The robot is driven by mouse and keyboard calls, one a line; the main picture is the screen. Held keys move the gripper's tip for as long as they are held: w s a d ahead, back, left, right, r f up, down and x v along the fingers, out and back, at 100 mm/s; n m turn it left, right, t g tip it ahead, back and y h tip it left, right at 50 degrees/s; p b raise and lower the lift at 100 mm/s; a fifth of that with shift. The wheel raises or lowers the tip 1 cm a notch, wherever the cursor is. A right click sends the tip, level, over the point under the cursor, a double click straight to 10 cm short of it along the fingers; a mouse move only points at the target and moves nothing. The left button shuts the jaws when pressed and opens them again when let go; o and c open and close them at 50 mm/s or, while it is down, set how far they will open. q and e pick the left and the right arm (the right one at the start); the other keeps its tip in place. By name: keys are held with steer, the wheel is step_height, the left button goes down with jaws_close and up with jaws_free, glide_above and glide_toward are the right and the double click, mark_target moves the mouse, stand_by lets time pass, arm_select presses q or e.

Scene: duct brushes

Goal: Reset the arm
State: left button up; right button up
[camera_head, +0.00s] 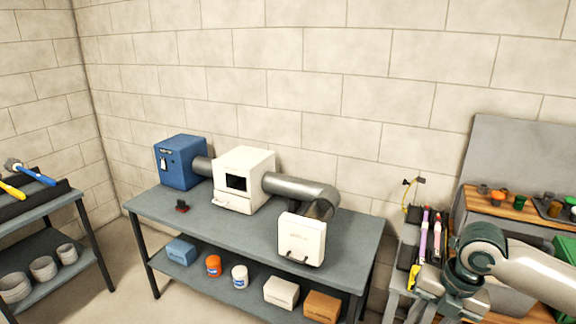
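My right arm (520,272) comes in from the right edge. It bends at a dark green joint and runs down past the bottom edge in front of the right-hand bench. I cannot make out its fingers. My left arm and gripper are not in view. Brushes with pink and purple handles (437,237) lie in a black holder on the right bench, beside my arm. A yellow-handled item (413,279) is at the front of that holder. Brushes with a blue handle (35,175) and a yellow handle (12,190) rest on a black rack at the far left.
The grey middle table (245,232) carries a blue box (181,161), a white unit (243,179), a bent metal duct (300,187) and a white panel (302,239). Boxes and jars stand on its lower shelf. A wooden shelf (522,215) with small pots is at right. Floor shows between the tables.

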steer(key=w+a+f+m+t+y+b, duration=0.1)
steer(key=w+a+f+m+t+y, duration=0.15)
steer(key=w+f+m, duration=0.95)
steer(key=s+d+f+m+t+h, duration=0.1)
steer(key=s+d+f+m, duration=0.2)
steer(key=f, duration=1.3)
steer(key=s+d+f+m+t+h, duration=0.1)
steer(key=s+f+m+h, duration=0.2)
steer(key=f, duration=1.3)
steer(key=s+d+f+m+g+b, duration=0.15)
steer(key=s+f+m, duration=0.45)
steer(key=s+f, duration=1.35)
steer(key=s+a+f+m+g, duration=0.1)
steer(key=s+a+f, duration=0.1)
steer(key=s, duration=0.8)
steer(key=s+a+f+m+g, duration=0.1)
steer(key=s+f, duration=0.2)
steer(key=s, duration=0.8)
steer(key=s+a+f+m+g, duration=0.1)
steer(key=s+a+f+m, duration=0.1)
steer(key=s, duration=0.8)
steer(key=shift+s+a+f+b, duration=0.25)
steer(key=shift+s+a+b, duration=0.05)
steer(key=shift+s+b, duration=0.1)
steer(key=shift+h, duration=0.25)
